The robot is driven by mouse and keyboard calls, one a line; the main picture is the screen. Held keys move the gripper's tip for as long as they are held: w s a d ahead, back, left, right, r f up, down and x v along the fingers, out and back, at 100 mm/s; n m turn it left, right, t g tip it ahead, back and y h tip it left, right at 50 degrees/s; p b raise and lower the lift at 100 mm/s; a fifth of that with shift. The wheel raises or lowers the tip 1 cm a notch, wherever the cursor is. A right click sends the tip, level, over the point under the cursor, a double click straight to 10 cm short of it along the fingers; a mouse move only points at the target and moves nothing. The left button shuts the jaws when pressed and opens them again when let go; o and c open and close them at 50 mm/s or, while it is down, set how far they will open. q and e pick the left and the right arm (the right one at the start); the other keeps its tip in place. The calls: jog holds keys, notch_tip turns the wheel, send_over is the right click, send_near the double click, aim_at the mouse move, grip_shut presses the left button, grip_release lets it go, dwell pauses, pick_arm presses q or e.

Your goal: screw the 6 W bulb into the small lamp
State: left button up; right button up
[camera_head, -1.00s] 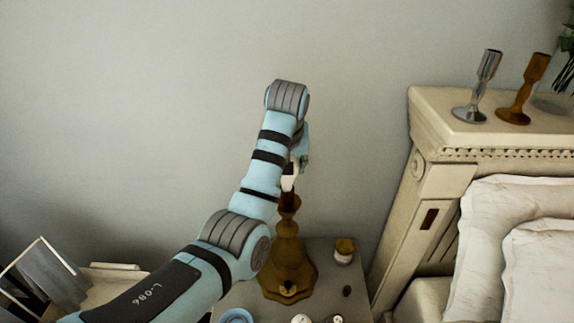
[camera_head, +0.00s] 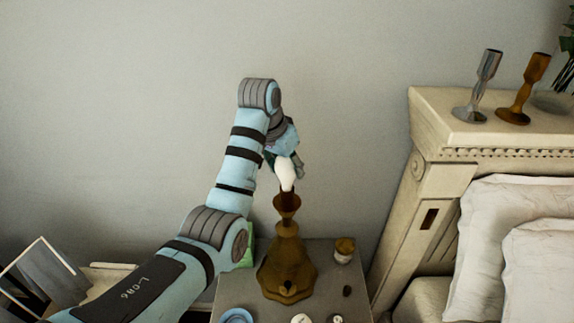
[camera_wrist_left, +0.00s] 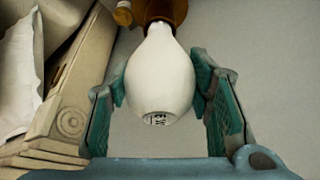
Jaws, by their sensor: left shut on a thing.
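The small lamp (camera_head: 287,262) is a brown, turned base standing upright on the bedside table, its cup-shaped socket (camera_head: 287,205) at the top. A white bulb (camera_head: 285,174) is upright over the socket, its lower end at the socket mouth. How far it sits inside cannot be told. My left gripper (camera_head: 287,163) is shut on the bulb from above. In the left wrist view the bulb (camera_wrist_left: 161,75) is between the green finger pads, with small print on its rounded end, too small to read surely. The brown socket (camera_wrist_left: 160,10) is behind it. My right gripper is not in view.
The bedside table (camera_head: 235,290) also holds a jar (camera_head: 344,250), a blue dish (camera_head: 236,316) and small round items near its front. The bed's headboard (camera_head: 440,140), with two candlesticks (camera_head: 488,75) on top, is at right. The wall behind is clear.

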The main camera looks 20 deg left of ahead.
pick_arm(q)
jog(key=m+h, duration=0.1)
jog(key=m, duration=0.2)
jog(key=shift+g, duration=0.4)
jog(key=shift+a+m+g+h, duration=0.1)
jog(key=shift+m+g+h, duration=0.25)
jog(key=shift+m, duration=0.75)
jog(key=shift+m+h, duration=0.35)
jog(key=shift+m, duration=0.45)
jog(key=m+g, duration=0.1)
jog(key=m, duration=0.1)
jog(key=shift+m, duration=0.3)
jog(key=o, duration=1.2)
jog(key=shift+m, duration=0.3)
jog(key=shift+o, duration=0.2)
